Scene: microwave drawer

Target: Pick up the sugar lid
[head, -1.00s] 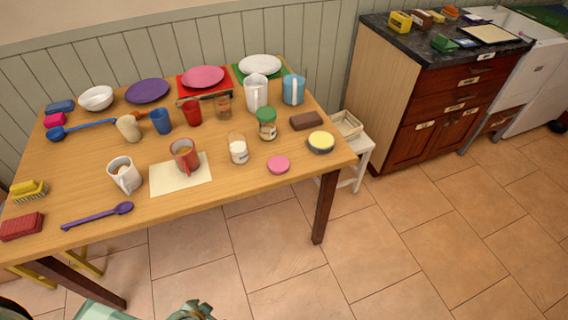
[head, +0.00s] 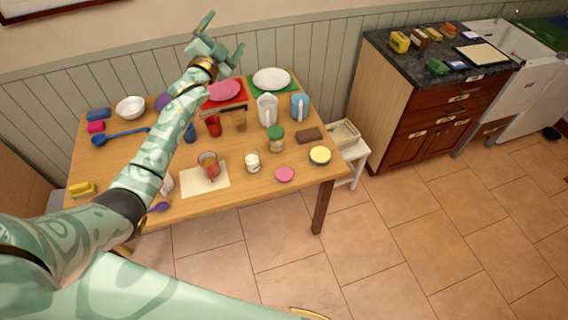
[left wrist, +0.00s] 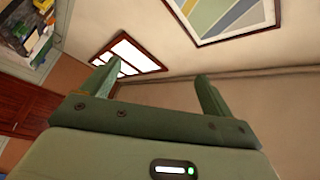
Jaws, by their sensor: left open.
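A round pink lid (head: 285,174) lies flat near the front right edge of the table. Behind it stands an open glass jar with white contents (head: 252,163). A jar with a green lid (head: 276,140) stands further back, and a round tin with a yellow top (head: 320,155) sits to the right. No label tells me which is the sugar lid. My left gripper (head: 222,38) is open and empty, raised high, well away from these lids. In the left wrist view its fingers (left wrist: 152,85) are apart with nothing between them. My right gripper is out of view.
A glass mug with red (head: 209,166) stands on a cream sheet (head: 205,184) left of the jars. A brown block (head: 310,136) lies behind the yellow tin. Plates and pitchers fill the table's back. My left arm hides part of the table's left side.

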